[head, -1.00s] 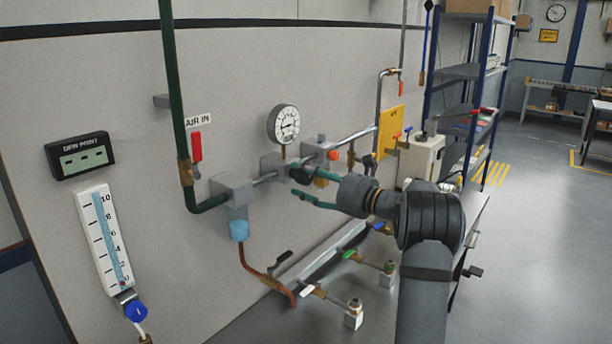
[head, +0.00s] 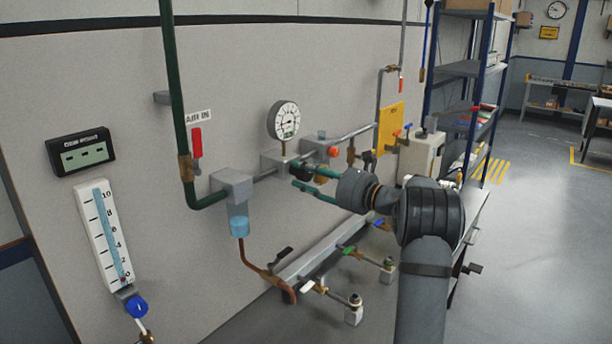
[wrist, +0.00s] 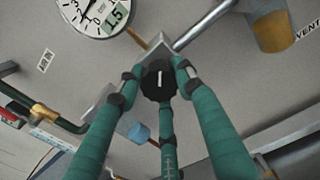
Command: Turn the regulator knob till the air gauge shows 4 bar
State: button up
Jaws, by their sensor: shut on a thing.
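The regulator knob (wrist: 158,80) is black with a white line mark, seen end-on in the wrist view. The air gauge (head: 284,120) is a round white dial just above the regulator. The gauge also shows, cut off at the top, in the wrist view (wrist: 92,14). Its small green window appears to read 1.5.
A green pipe with a red-handled valve (head: 196,142) and a filter with a blue bowl (head: 239,226) stand left of the regulator. An orange button (head: 333,151) is close on the right. Several small valves line the rail below. The floor at right is clear.

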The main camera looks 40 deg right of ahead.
jog(key=shift+f+m+p, duration=0.2)
jog(key=shift+m+p, duration=0.1)
jog(key=shift+m, duration=0.1)
jog(key=m+p, duration=0.3)
jog(key=shift+r+m, duration=0.1)
jog(key=shift+m, duration=0.2)
jog(key=m+p, duration=0.3)
jog(key=p, duration=0.1)
jog(key=shift+a+m, duration=0.15)
jog(key=shift+m, duration=0.15)
jog(key=m+p, duration=0.4)
jog(key=p, duration=0.1)
jog(key=shift+s, duration=0.1)
jog(key=m+p, duration=0.2)
jog(key=p, duration=0.1)
jog(key=shift+m, duration=0.3)
jog(key=shift+c, duration=0.3)
jog(key=shift+a+f, duration=0.1)
jog(key=shift+f, duration=0.1)
jog(key=o, duration=1.2)
jog(key=shift+r, duration=0.2)
jog(key=shift+c, duration=0.2)
